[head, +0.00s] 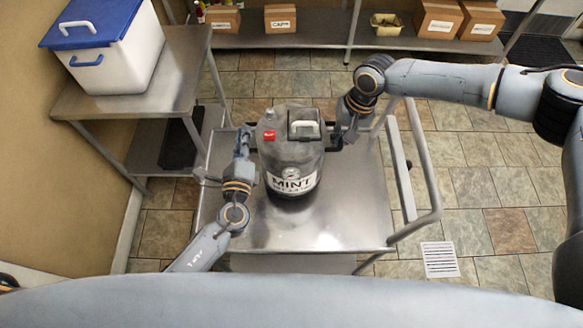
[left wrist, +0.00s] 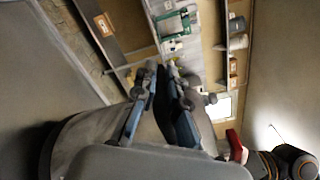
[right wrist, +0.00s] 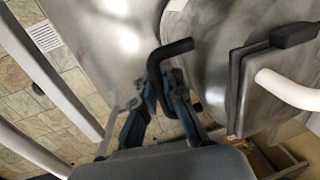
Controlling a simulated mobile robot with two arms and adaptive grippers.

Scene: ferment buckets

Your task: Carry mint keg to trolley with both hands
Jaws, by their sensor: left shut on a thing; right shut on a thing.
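The mint keg (head: 291,160) is a grey drum with a white MINT label, a red tag and a white lid handle. It is upright over the top of the metal trolley (head: 320,228); I cannot tell whether its base touches the top. My left gripper (head: 243,148) is shut on the keg's left side handle, with the dark grip between its fingers in the left wrist view (left wrist: 172,95). My right gripper (head: 341,138) is shut on the black right side handle, which shows clearly in the right wrist view (right wrist: 168,55).
A steel table (head: 140,90) at the left holds a white bin (head: 112,55) with a blue lid. A back shelf (head: 315,38) carries several cardboard boxes. The trolley's tubular push rail (head: 425,165) stands at its right. Tiled floor at the right is clear around a drain grate (head: 440,259).

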